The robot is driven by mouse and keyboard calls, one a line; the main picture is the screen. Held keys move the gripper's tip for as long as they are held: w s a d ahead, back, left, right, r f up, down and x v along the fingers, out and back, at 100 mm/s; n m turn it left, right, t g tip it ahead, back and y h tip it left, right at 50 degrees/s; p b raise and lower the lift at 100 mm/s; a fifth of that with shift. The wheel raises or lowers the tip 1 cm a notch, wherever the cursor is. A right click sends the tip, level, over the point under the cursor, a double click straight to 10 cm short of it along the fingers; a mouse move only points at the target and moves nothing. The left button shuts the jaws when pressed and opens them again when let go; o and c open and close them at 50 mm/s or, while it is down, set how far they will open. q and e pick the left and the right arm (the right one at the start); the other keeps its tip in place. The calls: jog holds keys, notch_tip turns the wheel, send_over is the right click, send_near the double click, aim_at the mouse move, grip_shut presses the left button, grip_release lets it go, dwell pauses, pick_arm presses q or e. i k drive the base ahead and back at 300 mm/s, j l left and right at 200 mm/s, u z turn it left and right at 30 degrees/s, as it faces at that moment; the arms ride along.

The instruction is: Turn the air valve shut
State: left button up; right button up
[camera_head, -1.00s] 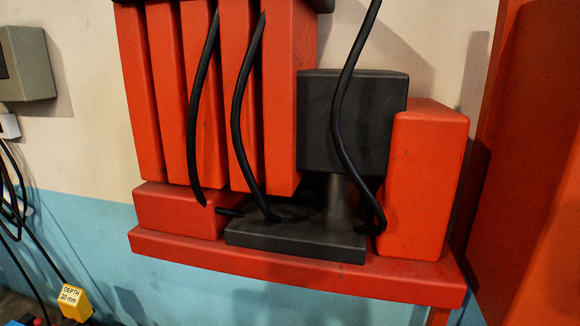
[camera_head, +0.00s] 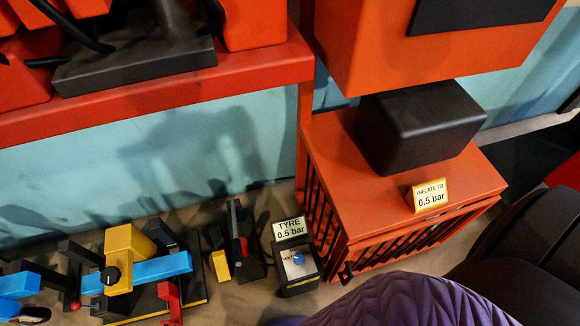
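No part is plainly marked as the air valve, and I cannot tell which one it is. A small dark gauge box (camera_head: 299,277) stands on the floor at the lower middle, with a light face and a blue spot on it. Its sign (camera_head: 290,229) reads "TYRE 0.5 bar". To the left, a yellow block (camera_head: 122,243) bears a round black knob (camera_head: 111,275) and sits at a blue bar (camera_head: 160,268). Neither of my grippers is in view.
An orange barred cabinet (camera_head: 345,180) carries a black block (camera_head: 420,125) and a yellow sign (camera_head: 428,195) reading "INFLATE TO 0.5 bar". A red shelf (camera_head: 250,75) juts out at upper left. A purple quilted surface (camera_head: 410,305) fills the bottom right. Several tool-like parts crowd the lower left.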

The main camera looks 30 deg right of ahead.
aim_at(298, 259)
jog(key=k+l, duration=0.95)
jog(key=l+u, duration=0.05)
jog(key=l, duration=0.05)
